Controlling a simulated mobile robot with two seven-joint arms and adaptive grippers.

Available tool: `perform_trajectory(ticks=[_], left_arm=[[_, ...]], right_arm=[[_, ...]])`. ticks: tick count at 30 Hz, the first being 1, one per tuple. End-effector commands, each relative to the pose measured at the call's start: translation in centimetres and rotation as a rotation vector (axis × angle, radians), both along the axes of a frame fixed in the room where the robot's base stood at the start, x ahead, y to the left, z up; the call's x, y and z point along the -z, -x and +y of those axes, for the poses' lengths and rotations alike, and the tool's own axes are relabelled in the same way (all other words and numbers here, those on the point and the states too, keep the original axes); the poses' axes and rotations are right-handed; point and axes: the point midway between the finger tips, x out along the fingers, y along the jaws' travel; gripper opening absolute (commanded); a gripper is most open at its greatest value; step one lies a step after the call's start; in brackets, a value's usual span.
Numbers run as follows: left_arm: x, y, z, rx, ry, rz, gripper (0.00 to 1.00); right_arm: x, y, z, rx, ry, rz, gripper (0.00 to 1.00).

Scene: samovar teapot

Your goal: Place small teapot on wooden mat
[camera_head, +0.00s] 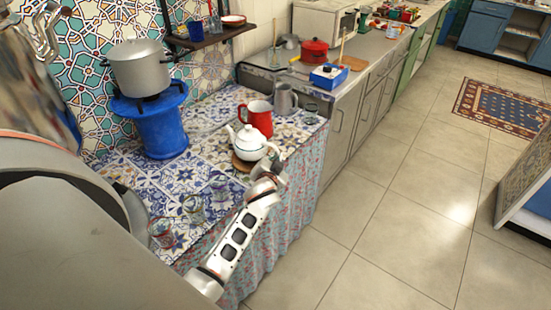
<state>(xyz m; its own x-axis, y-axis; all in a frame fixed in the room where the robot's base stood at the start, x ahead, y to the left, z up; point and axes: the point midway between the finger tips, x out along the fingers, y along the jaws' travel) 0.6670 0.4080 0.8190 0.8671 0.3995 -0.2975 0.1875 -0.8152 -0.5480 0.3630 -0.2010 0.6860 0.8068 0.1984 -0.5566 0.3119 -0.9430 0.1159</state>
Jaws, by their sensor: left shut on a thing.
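The small teapot (250,139) is white with a dark rim line and a lid knob, upright, its spout pointing left. The round brown wooden mat (239,163) lies on the tiled counter and shows below the teapot's left side; the teapot hides the rest. I cannot tell whether the teapot's base touches the mat. My left gripper (273,164) is at the teapot's right side, by its handle, and is shut on the teapot. The fingertips are small and partly hidden. My right gripper is not in view.
Clear glasses (193,208) stand at the front left. A blue stand (150,126) bears a silver pot (141,67). The patterned counter (206,150) has free room left of the teapot.

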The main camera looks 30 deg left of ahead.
Motion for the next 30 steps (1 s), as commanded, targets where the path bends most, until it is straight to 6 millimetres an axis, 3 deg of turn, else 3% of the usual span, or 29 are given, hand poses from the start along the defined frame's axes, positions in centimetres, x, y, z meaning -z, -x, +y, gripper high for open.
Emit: perform_trajectory(ticks=[4,6,7,20,30], left_arm=[[-0.2,-0.1,0.0,0.000,-0.002,-0.003,0.00],[0.0,0.0,0.0,0.000,0.002,0.001,0.25],[0.0,0.0,0.0,0.000,0.002,0.001,0.27],[-0.3,0.6,-0.4,0.000,0.002,0.000,0.27],[-2.1,6.1,-2.9,0.000,0.004,0.000,0.27]], right_arm=[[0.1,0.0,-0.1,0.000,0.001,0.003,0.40],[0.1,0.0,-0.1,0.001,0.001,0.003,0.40],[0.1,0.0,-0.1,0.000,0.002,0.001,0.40],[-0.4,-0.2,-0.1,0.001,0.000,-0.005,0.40],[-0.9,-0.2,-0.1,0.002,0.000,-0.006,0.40]])
